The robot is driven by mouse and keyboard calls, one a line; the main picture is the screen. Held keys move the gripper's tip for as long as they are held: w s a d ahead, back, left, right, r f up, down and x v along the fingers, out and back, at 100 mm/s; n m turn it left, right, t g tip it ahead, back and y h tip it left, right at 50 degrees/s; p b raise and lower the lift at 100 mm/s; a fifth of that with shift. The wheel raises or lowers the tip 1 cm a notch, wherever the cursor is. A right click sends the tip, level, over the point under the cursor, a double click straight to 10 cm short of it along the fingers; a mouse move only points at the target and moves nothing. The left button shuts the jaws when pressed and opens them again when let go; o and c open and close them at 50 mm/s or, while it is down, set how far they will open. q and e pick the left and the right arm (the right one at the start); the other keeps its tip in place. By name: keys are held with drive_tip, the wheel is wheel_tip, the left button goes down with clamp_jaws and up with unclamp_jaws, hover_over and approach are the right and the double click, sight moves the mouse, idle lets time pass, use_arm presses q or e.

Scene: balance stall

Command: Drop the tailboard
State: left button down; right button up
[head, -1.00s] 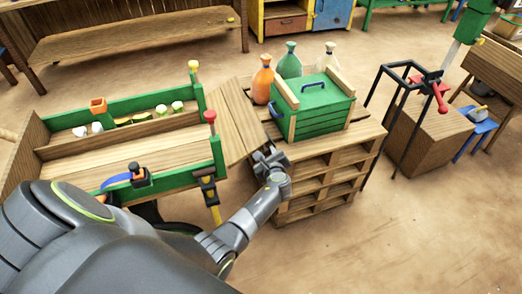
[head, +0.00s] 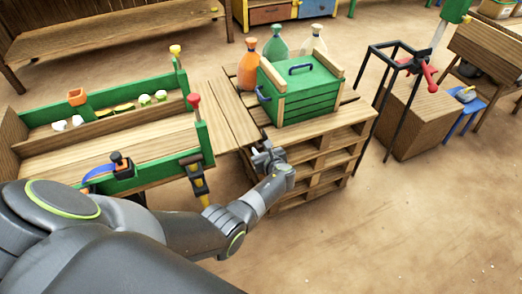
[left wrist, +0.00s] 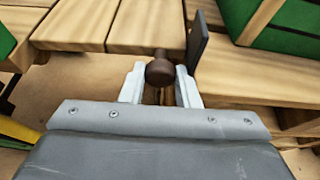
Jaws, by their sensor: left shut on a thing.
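The tailboard (head: 228,112) is a plank panel at the right end of the cart. It reaches out from the cart toward the pallet stack and lies close to level with its top. My left gripper (head: 266,157) is at the tailboard's outer near corner, by the stack's edge. In the left wrist view my left gripper (left wrist: 161,86) is shut on a round brown knob (left wrist: 160,68), with the tailboard (left wrist: 95,22) beyond it. Whether the tailboard touches the stack is hard to tell. My right gripper is out of view.
A green crate (head: 300,92) and several bottles stand on the pallet stack (head: 335,140). A black frame (head: 385,95) stands to the right. The floor in front is clear.

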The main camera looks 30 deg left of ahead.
use_arm(q)
drive_tip(key=shift+w, duration=0.1)
drive_tip(key=c, duration=1.1)
unclamp_jaws()
